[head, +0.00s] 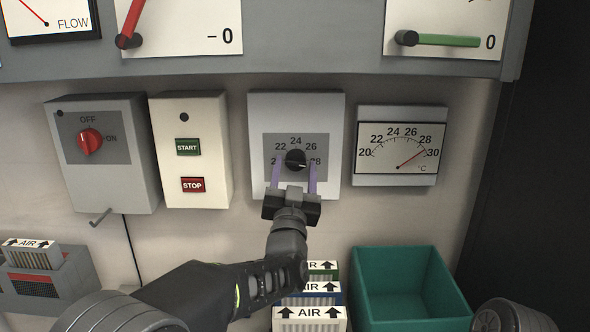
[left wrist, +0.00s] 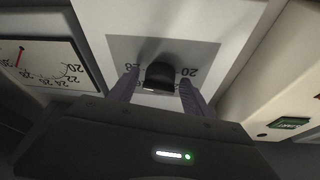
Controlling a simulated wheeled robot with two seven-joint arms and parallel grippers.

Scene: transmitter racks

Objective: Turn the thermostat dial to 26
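The thermostat (head: 258,120) is a pale wall box with a grey scale plate. Its round black dial (head: 295,159) sits mid-plate, with 22, 24, 26 and 28 readable around it; the lower left number is partly hidden. A thin pale mark on the dial seems to point right, toward 28. My left gripper (head: 294,177) is open, its two purple fingers on either side of the dial, slightly below it. In the left wrist view the dial (left wrist: 160,74) stands between the fingertips, with gaps on both sides. My right gripper is not in view.
A thermometer (head: 401,148) at right has its red needle between 28 and 30. A START/STOP box (head: 190,110) and a red-switch box (head: 95,180) are at left. Below are a green bin (head: 400,318) and AIR-labelled filters (head: 310,314). A grey ledge (head: 300,74) runs above.

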